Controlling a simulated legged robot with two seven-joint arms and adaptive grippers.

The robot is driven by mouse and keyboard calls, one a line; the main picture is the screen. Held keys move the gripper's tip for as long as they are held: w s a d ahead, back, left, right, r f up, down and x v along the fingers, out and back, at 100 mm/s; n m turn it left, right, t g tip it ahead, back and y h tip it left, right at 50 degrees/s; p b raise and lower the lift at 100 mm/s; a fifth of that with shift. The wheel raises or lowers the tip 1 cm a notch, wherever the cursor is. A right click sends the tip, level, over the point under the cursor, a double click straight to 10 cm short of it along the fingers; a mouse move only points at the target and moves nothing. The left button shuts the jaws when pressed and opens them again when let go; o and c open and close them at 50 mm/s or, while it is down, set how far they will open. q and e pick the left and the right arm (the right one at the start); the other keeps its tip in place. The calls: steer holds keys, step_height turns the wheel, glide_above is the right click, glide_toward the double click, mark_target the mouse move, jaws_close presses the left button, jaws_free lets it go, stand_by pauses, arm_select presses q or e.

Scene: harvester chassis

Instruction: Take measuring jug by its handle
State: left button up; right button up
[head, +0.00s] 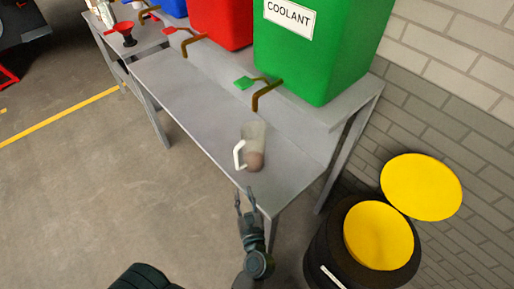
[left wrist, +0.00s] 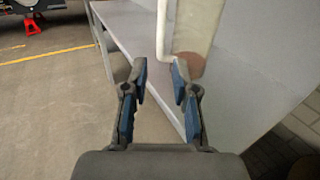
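The measuring jug (head: 256,137) is a translucent cup with a white handle (head: 238,154) on its left side. It stands on the grey bench near the front right end, and something brownish shows at its bottom. My left gripper (head: 245,197) is just off the bench's front edge, below the jug in the head view, and is apart from it. In the left wrist view its two fingers (left wrist: 158,75) are spread with nothing between them. The jug (left wrist: 196,28) and its handle (left wrist: 161,30) show just beyond the fingertips there. My right gripper is not in view.
The grey bench (head: 190,105) carries a green COOLANT tank (head: 315,60) with a brown tap (head: 265,95) behind the jug. A red tank (head: 220,22) stands further left. A black drum with a yellow top (head: 378,235) stands right of the bench. The bench left of the jug is clear.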

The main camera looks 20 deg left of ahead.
arm_select(q)
glide_toward(238, 163)
steer(key=x, duration=0.5)
steer(key=shift+r+p, duration=0.25)
steer(key=shift+p, duration=0.1)
steer(key=shift+w+a+f, duration=0.1)
steer(key=shift+w+a, duration=0.1)
steer(key=shift+a, duration=0.05)
steer(key=x, duration=0.4)
steer(key=shift+w+a+f, duration=0.2)
steer(key=shift+a+f, duration=0.05)
steer(key=shift+a, duration=0.05)
steer(key=shift+w+a, duration=0.1)
steer(key=shift+w, duration=0.1)
steer(key=shift+c, duration=0.8)
jaws_close()
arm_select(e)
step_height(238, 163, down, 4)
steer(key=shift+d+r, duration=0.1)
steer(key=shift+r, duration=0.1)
